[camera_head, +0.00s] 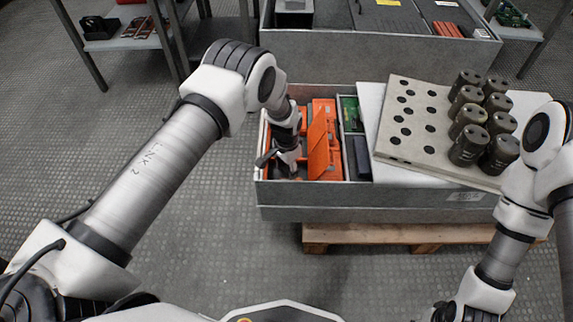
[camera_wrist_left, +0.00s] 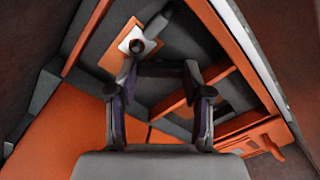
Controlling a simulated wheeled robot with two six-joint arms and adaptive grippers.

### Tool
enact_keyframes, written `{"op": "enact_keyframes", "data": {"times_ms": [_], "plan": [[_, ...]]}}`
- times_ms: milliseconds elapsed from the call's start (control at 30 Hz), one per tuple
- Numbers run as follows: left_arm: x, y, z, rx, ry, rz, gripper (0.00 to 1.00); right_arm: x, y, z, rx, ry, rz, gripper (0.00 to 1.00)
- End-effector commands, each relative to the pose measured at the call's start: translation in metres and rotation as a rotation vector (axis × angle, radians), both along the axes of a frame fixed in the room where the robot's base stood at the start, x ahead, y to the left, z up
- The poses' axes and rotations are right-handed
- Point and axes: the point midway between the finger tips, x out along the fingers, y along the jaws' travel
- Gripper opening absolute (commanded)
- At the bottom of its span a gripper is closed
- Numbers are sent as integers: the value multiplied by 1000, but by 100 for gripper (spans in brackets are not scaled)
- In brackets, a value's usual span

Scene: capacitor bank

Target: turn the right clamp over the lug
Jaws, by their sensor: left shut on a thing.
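My left gripper (camera_head: 283,160) reaches down into the left part of a grey metal bin, among orange parts. In the left wrist view its two fingers (camera_wrist_left: 160,92) stand apart, with a dark bar, seemingly the right clamp (camera_wrist_left: 165,68), held between their tips. Just beyond the bar is a pale square plate with a round metal piece, seemingly the lug (camera_wrist_left: 137,45). The clamp's far end lies close to this piece; I cannot tell whether it covers it. In the head view the gripper hides most of this spot. My right gripper (camera_head: 447,313) is at the bottom edge, mostly cut off.
An orange slanted panel (camera_head: 318,140) stands right beside the left gripper. The bin's front wall (camera_head: 340,195) rises in front. To the right a perforated board (camera_head: 405,125) carries several dark cylinders (camera_head: 470,120). Another grey bin (camera_head: 350,45) stands behind. Floor at front left is clear.

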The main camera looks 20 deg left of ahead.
Motion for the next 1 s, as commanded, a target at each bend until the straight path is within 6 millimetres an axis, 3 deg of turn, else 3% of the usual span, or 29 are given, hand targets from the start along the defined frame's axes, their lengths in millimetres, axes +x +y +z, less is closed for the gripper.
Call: {"op": "enact_keyframes", "data": {"times_ms": [600, 1000], "plan": [[-2, 2, 0, 0, 7, -547, 15, 0, 0, 22, 0, 0, 0, 40], [-4, 4, -2, -1, 14, -715, 15, 0, 0, 26, 0, 0, 0, 40]]}}
